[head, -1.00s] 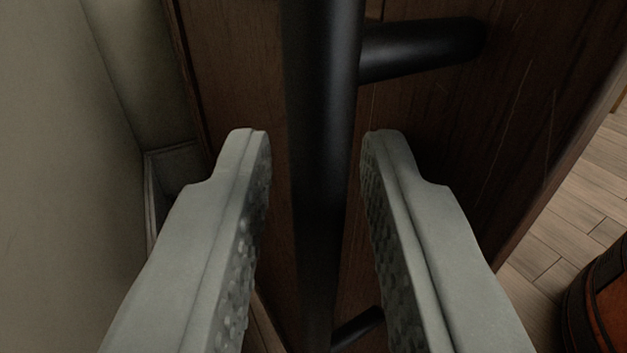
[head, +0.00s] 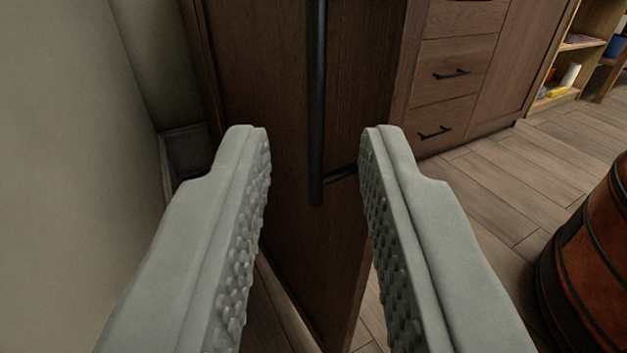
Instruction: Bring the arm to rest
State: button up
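My gripper (head: 315,135) is open and empty, its two grey fingers with studded inner faces reaching in from the bottom of the head view. Beyond the fingers is a dark wooden door (head: 370,75) with a long black bar handle (head: 318,100). The handle shows between the fingertips, farther off than they are, and I see no contact. The handle's lower end and its lower mount are in view; its upper end is cut off by the top edge.
A pale wall (head: 60,150) stands close on the left. Wooden drawers (head: 450,75) with black pulls are behind the door, and an open shelf (head: 570,75) is at the far right. A reddish-brown barrel (head: 595,275) stands at the lower right. Bare plank floor (head: 500,190) lies between.

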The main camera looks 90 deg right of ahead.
dwell(0.3)
jog(key=w+d+r+n+t+y, duration=0.1)
jog(key=d+r+t, duration=0.45)
jog(key=r, duration=0.75)
jog(key=w+d+r+t+y, duration=0.15)
jog(key=d+r+t, duration=0.35)
jog(key=r, duration=0.9)
jog(key=s+d+r+n+t+y, duration=0.25)
jog(key=s+r, duration=0.25)
jog(key=r, duration=0.4)
jog(key=s+d+r+n+t+y, duration=0.25)
jog(key=s+d+r+t, duration=0.2)
jog(key=r, duration=0.45)
jog(key=s+d+r+n+t+y, duration=0.1)
jog(key=s+r+n+y, duration=0.35)
jog(key=s, duration=0.65)
jog(key=s+d+r+n+t+y, duration=0.1)
jog(key=s+r+n+y, duration=0.3)
jog(key=s, duration=0.6)
jog(key=s+d+f+n+g+y, duration=0.1)
jog(key=s+f, duration=0.4)
jog(key=s, duration=0.5)
jog(key=s+d+f+n+g+y, duration=0.1)
jog(key=s+f, duration=0.4)
jog(key=s, duration=0.6)
jog(key=shift+s+d+n+g, duration=0.3)
jog(key=shift+n+g, duration=0.15)
jog(key=shift+g, duration=0.1)
